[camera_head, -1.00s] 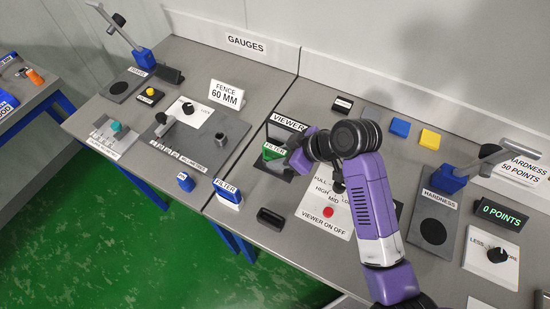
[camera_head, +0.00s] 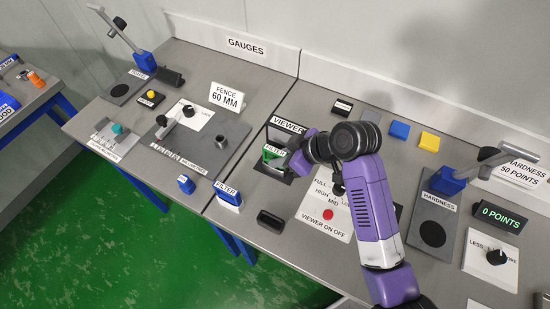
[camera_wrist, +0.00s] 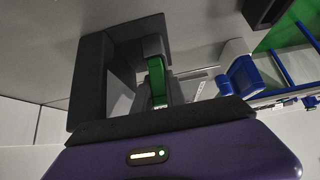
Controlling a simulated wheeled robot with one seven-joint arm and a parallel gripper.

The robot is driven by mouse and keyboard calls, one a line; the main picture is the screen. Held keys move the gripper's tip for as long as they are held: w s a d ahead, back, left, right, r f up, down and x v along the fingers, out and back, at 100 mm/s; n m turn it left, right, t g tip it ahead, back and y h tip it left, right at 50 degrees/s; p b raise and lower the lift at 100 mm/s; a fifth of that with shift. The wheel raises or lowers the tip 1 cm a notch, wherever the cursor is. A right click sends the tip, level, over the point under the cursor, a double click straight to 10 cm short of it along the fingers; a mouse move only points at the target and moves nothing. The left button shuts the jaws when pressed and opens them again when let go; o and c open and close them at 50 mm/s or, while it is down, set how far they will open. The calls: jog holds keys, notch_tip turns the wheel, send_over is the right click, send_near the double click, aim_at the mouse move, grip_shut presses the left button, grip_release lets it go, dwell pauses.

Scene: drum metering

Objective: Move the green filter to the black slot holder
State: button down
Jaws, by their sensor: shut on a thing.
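The green filter (camera_head: 269,154), with a white label, is at the dark viewer (camera_head: 287,126) in the head view. My gripper (camera_head: 283,158) is shut on it. In the wrist view the green filter (camera_wrist: 157,80) shows as a narrow upright strip between my fingers, beside a dark frame. I cannot tell whether its lower edge is still seated in the viewer. The black slot holder (camera_head: 270,221) lies on the table below the viewer in the picture, apart from my gripper and with nothing visible in it. My gripper and arm hide part of the viewer.
Blue (camera_head: 399,130) and yellow (camera_head: 429,141) blocks sit behind my arm.

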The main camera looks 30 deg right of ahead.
aim_at(275, 150)
jog(key=shift+r+p, duration=2)
jog(key=shift+r, duration=0.3)
jog(key=shift+r, duration=2)
